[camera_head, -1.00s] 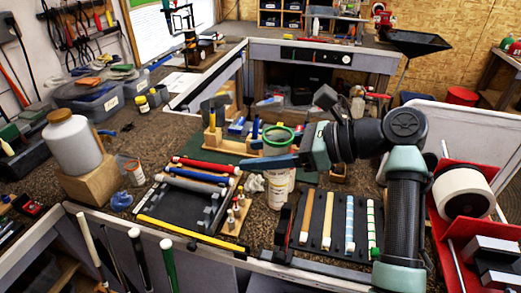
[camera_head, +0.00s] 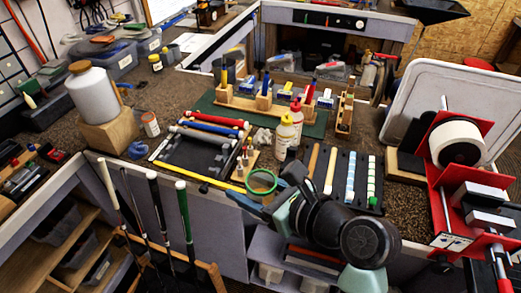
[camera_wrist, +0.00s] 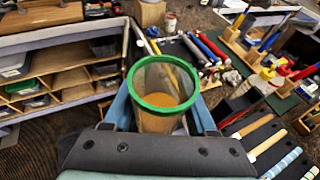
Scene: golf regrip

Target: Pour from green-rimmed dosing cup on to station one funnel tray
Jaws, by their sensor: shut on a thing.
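The green-rimmed dosing cup (camera_head: 262,181) is held by my gripper (camera_head: 252,203) at the front edge of the bench in the head view. In the wrist view, the clear cup (camera_wrist: 146,118) stands between the two blue fingers, its green rim facing the camera. Tan material lies inside it. The cup looks roughly upright. My gripper is shut on it. I cannot tell which thing is the station one funnel tray. A black tray (camera_head: 432,10) on a stand shows partly at the top right, far from the cup.
Several golf clubs (camera_head: 184,205) stand at the front left of the bench. A red machine (camera_head: 455,205) stands right.

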